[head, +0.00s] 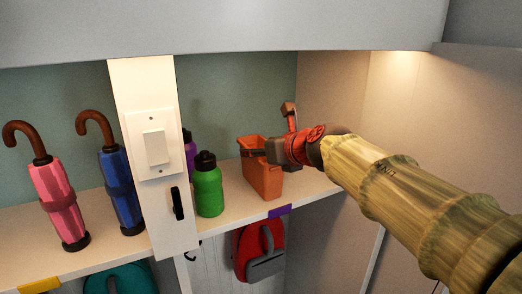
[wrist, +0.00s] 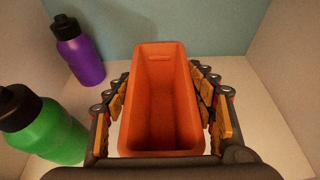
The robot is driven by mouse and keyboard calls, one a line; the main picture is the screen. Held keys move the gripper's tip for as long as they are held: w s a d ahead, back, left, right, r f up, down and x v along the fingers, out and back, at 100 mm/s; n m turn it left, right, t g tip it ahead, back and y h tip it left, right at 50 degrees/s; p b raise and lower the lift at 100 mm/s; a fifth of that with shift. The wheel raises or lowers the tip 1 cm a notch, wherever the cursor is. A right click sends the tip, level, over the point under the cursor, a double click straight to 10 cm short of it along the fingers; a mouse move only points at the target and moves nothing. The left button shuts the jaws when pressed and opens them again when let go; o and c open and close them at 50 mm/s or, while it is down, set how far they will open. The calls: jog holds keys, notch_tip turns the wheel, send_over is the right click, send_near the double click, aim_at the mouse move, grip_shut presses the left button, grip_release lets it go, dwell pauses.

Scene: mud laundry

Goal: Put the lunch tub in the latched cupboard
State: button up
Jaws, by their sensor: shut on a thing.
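The lunch tub appears to be the orange open-topped tub (head: 262,180), upright in the right-hand shelf bay. It looks empty in the wrist view (wrist: 160,95). My gripper (head: 272,150) reaches in from the right and is shut on the tub, with fingers on both sides of it in the wrist view (wrist: 163,105). The tub's base is at or just above the shelf; I cannot tell which. I cannot make out a latched cupboard for certain; a white upright panel (head: 150,90) with a black handle (head: 177,203) stands left of the bay.
A green bottle (head: 208,188) stands close left of the tub, with a purple bottle (head: 190,150) behind it. Pink (head: 60,200) and blue (head: 121,190) umbrellas stand in the left bay. A red bag (head: 258,250) hangs below the shelf (head: 235,222).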

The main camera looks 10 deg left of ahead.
jog(key=shift+f, duration=0.1)
jog(key=o, duration=1.6)
jog(key=b+v, duration=0.1)
jog(key=v, duration=1.1)
jog(key=shift+b, duration=0.3)
